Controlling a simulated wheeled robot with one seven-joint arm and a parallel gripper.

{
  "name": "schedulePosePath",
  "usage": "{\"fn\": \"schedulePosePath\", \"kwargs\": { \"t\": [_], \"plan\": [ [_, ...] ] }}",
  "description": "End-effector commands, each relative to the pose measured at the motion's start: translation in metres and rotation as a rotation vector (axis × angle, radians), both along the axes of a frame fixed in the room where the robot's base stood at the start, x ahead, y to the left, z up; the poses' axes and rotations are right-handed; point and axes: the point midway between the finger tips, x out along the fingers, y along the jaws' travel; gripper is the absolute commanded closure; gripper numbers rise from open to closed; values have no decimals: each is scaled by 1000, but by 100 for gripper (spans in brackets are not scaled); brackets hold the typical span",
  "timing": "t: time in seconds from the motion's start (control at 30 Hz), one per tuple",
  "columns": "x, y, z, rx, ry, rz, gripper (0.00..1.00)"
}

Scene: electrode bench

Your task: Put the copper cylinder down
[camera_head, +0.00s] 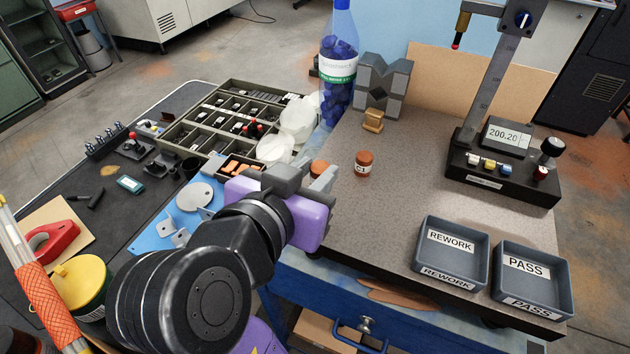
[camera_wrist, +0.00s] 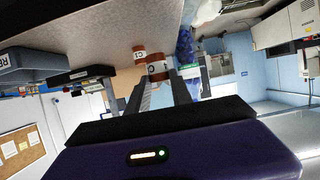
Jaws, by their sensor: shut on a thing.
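My gripper (camera_head: 318,178), with a purple body, is at the left edge of the grey stone plate (camera_head: 400,170) in the head view. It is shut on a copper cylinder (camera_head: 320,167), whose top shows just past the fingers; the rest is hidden. In the wrist view the copper cylinder (camera_wrist: 157,69) sits between the fingertips, with a pale label band. I cannot tell whether it touches the plate. A second copper-coloured cylinder marked C1 (camera_head: 363,165) stands upright on the plate, a little right of my gripper. It also shows beside the held one in the wrist view (camera_wrist: 138,53).
A gauge stand (camera_head: 503,165) and REWORK (camera_head: 451,252) and PASS (camera_head: 533,279) trays stand right. The plate's middle is clear. A compartment tray (camera_head: 205,125) lies left.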

Motion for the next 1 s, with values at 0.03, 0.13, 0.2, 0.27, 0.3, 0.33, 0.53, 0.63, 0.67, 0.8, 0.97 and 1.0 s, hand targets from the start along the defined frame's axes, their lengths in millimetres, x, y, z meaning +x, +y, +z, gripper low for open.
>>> {"fn": "schedulePosePath", "kwargs": {
  "t": [0.03,0.13,0.2,0.27,0.3,0.33,0.53,0.63,0.67,0.8,0.97,1.0],
  "plan": [
    [0,0,-2,-1,-1,0,100],
    [0,0,-7,-1,-1,0,100],
    [0,0,-14,-2,0,1,100],
    [0,0,-22,-3,1,1,100],
    [0,0,-28,-4,1,1,100],
    [0,0,-32,-3,1,2,100],
    [0,0,-42,1,-1,1,100],
    [0,0,-42,1,-1,1,100],
    [0,0,-42,1,-1,1,100],
    [0,0,-46,1,-1,1,100],
    [0,0,-45,0,0,1,52],
    [0,0,-45,0,0,1,52]
  ]
}}
